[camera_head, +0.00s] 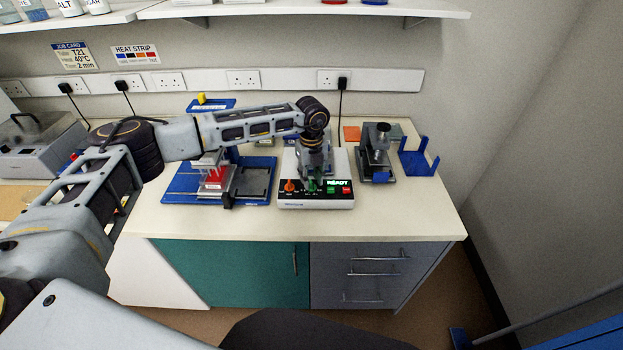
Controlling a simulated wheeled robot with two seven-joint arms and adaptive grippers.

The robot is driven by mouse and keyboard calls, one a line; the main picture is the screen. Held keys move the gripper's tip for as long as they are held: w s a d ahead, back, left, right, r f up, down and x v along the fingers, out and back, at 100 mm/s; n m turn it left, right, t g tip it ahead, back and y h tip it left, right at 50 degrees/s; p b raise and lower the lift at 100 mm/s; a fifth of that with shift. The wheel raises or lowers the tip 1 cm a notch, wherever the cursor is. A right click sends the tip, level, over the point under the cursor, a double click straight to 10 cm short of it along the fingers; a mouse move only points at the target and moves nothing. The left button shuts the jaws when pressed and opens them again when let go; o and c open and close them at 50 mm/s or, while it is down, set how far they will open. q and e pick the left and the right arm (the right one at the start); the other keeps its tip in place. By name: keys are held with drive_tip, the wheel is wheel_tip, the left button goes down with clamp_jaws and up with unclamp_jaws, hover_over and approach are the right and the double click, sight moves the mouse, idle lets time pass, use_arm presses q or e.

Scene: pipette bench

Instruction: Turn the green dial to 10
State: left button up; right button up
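The white device (290,201) with a black front panel stands on the bench. Its panel carries an orange dial (290,186), the green dial (313,186), a lit green display reading READY (339,182), and small green and red buttons below the display. My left arm reaches over from the left and points down at the device. My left gripper (314,178) is at the green dial and partly hides it. The fingers are too small and dark to tell whether they are open or shut, or whether they touch the dial. The dial's setting cannot be read. My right gripper is not in view.
A blue tray (172,186) with a red block (216,177) stands just left of the device. A grey and black apparatus (377,157) and a blue holder (419,160) stand to the right. The bench front (400,222) is clear. A shelf (300,10) hangs above.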

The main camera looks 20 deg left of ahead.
use_arm(q)
drive_tip(key=shift+f, duration=0.8)
clamp_jaws()
